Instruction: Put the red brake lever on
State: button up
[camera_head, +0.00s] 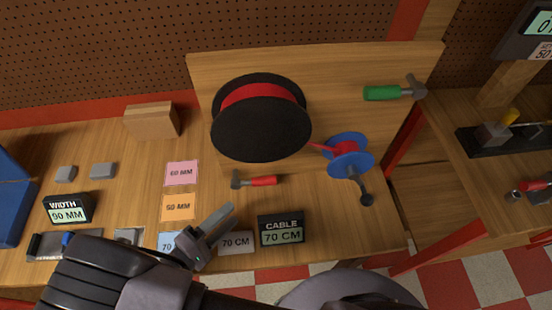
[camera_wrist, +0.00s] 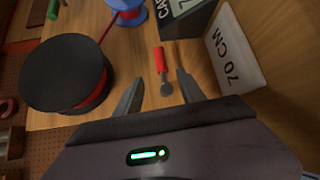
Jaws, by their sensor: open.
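The red brake lever (camera_head: 264,181) lies low in front of the black drum, with a red grip on the right and a dark end on the left. In the wrist view its red grip (camera_wrist: 160,60) points away from me and its dark round end is nearest. I cannot tell its setting. My gripper (camera_head: 224,216) is open and empty, apart from the lever and nearer the bench's front edge. In the wrist view my fingers (camera_wrist: 160,78) stand on either side of the lever's dark end in the picture. No contact shows.
The black drum (camera_head: 250,132) holds red cable that runs to a blue spool (camera_head: 350,158) with a dark crank (camera_head: 365,197). A CABLE 70 CM display (camera_head: 282,230) and a 70 CM card (camera_head: 236,242) stand close right of my gripper.

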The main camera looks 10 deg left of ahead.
aim_at(268, 181)
jog(key=b+x, duration=0.2)
jog(key=x, duration=1.3)
jog(key=shift+w+d+f, duration=0.1)
jog(key=shift+w+d, duration=0.15)
jog(key=shift+d, duration=0.05)
grip_shut()
dwell(0.5)
